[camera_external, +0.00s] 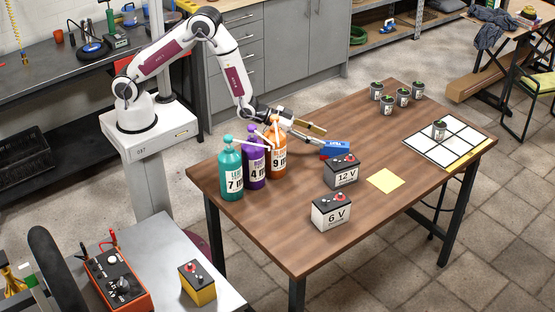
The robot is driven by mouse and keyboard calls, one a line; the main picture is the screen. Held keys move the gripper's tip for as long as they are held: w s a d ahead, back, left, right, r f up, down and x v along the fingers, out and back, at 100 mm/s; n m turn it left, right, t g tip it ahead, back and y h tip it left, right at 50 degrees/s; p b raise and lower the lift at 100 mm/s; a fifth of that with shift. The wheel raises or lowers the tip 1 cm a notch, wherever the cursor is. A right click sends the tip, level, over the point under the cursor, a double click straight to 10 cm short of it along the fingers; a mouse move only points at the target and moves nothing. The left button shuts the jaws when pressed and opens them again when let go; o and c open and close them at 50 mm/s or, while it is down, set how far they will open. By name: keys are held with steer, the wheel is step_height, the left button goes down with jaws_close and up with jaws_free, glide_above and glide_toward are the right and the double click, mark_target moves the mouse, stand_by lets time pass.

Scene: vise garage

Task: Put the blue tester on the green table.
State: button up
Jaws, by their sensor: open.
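A small blue object (335,148), which looks like the blue tester, lies on the brown wooden table (300,248), behind the 12 V battery. Its details are too small to read. My gripper (318,135) is open, just behind and to the left of the blue object, low over the table. I cannot tell whether a finger touches it. No green table shows in this view; the tables seen are brown wood and grey.
Teal (231,172), purple (254,165) and orange (276,152) bottles stand left of my gripper. A 12 V battery (341,172) and a 6 V battery (331,212) stand in front. A grey table (205,250) at lower left holds an orange device (118,282).

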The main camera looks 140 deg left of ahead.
mark_target(336, 147)
steer(key=shift+o, duration=0.6)
steer(key=shift+f, duration=0.1)
steer(key=shift+s+f, duration=0.2)
steer(key=shift+f, duration=0.6)
steer(key=shift+x, duration=1.3)
steer(key=shift+w, duration=0.15)
steer(key=shift+r+x, duration=0.15)
steer(key=shift+x, duration=1.1)
steer(key=shift+r+x, duration=0.1)
steer(key=shift+x, duration=1.15)
steer(key=shift+w, duration=0.1)
